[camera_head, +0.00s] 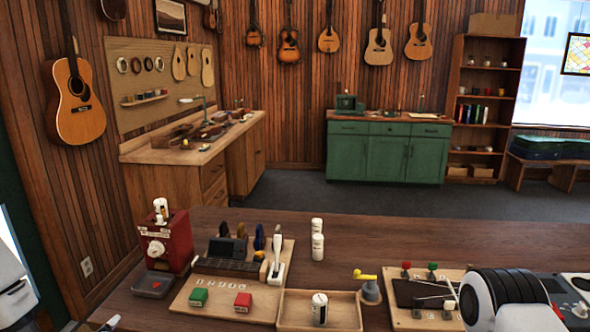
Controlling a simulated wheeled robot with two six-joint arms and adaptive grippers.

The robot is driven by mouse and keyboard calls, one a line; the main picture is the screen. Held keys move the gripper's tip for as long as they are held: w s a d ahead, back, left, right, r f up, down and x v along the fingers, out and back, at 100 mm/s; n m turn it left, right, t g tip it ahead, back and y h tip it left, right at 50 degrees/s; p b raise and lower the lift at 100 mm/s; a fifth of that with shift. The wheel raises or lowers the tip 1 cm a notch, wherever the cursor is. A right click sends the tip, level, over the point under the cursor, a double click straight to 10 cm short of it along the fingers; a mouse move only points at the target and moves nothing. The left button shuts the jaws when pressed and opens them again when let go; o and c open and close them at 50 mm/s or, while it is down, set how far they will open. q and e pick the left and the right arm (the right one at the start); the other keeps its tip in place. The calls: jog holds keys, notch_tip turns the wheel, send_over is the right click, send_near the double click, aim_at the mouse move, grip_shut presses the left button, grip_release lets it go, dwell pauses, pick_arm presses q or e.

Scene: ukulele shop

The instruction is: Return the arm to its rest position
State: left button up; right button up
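A white link of my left arm (14,292) shows at the left edge. A white and black link of my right arm (505,300) stands at the bottom right, over or in front of the table's right part. Neither gripper can be made out, so what they hold is hidden.
The wooden table (420,238) carries a red machine (166,245), a board with green (198,297) and red (243,302) blocks, white bottles (318,247), a shallow wooden tray (350,315) holding a bottle, and a tool board (412,318). Its back right is clear.

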pick_arm(q)
jog(key=s+d+f+m+g+h, duration=0.1)
jog(key=s+d+f+m+g, duration=0.15)
jog(key=f, duration=0.85)
jog(key=s+d+f+n+g+h, duration=0.1)
jog(key=s+d+f+n+g, duration=0.1)
jog(key=s, duration=0.5)
jog(key=s+d+f+n+g+h, duration=0.1)
jog(key=s+d+f+n+g, duration=0.2)
jog(key=f, duration=0.6)
jog(key=s+d+f+n+g, duration=0.2)
jog(key=s+f+n+g, duration=0.4)
jog(key=s, duration=0.5)
jog(key=shift+s+d+f+g+h, duration=0.15)
jog(key=shift+s+d+g+h, duration=0.1)
jog(key=shift+s+g+h, duration=0.25)
jog(key=shift+w, duration=0.2)
